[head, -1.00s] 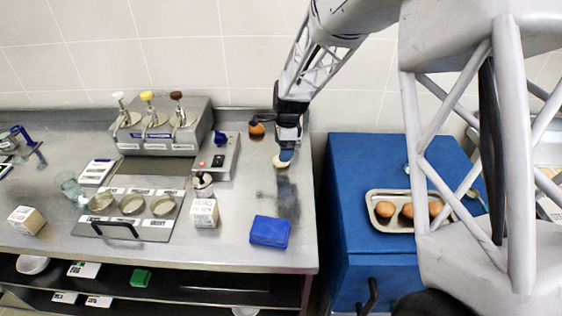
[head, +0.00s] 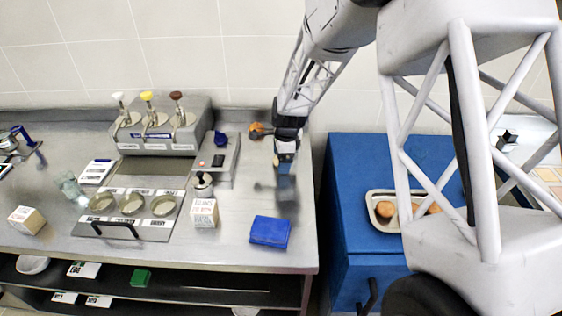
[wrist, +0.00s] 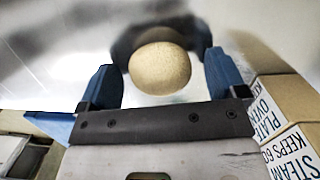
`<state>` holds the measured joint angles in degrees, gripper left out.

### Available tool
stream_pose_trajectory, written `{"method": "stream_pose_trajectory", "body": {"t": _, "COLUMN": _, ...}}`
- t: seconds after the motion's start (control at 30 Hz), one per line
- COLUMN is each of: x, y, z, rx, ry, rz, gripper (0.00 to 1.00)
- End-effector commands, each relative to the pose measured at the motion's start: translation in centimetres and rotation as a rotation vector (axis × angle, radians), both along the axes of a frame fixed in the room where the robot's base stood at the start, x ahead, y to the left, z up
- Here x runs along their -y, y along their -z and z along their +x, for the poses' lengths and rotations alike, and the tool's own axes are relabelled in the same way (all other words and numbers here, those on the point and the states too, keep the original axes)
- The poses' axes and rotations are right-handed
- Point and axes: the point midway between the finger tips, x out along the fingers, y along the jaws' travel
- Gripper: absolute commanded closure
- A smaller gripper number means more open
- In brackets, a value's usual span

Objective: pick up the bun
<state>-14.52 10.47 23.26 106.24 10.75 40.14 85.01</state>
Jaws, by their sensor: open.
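The bun (wrist: 160,68) is round and pale tan in the wrist view. It lies between the two blue fingertips of my gripper (wrist: 160,64), with a dark shadow around it. The fingers are open, and I cannot tell whether either one touches the bun. In the head view my gripper (head: 286,160) is low over the right end of the steel counter (head: 235,245). The bun under it is not clearly visible there. Browner buns (head: 386,210) sit on a metal tray (head: 374,198) on the blue cabinet, partly hidden by my arm.
An orange-brown round item (head: 257,131) lies just left of my gripper. A sauce dispenser (head: 160,130), a labelled box (head: 204,213) and a blue block (head: 270,231) stand on the counter. Lettered boxes (wrist: 290,155) are close on the right in the wrist view.

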Motion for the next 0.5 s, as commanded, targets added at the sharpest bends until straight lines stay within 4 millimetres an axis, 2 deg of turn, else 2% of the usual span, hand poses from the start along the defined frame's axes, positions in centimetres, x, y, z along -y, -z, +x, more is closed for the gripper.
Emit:
{"method": "stream_pose_trajectory", "body": {"t": 0.1, "x": 0.0, "y": -0.01, "z": 0.0, "rx": 0.0, "ry": 0.0, "rz": 0.0, "gripper": 0.1}}
{"method": "stream_pose_trajectory", "body": {"t": 0.13, "x": 0.0, "y": -0.01, "z": 0.0, "rx": 0.0, "ry": 0.0, "rz": 0.0, "gripper": 0.13}}
{"method": "stream_pose_trajectory", "body": {"t": 0.43, "x": 0.0, "y": -0.01, "z": 0.0, "rx": 0.0, "ry": 0.0, "rz": 0.0, "gripper": 0.59}}
{"method": "stream_pose_trajectory", "body": {"t": 0.5, "x": 0.0, "y": -0.02, "z": 0.0, "rx": 0.0, "ry": 0.0, "rz": 0.0, "gripper": 0.62}}
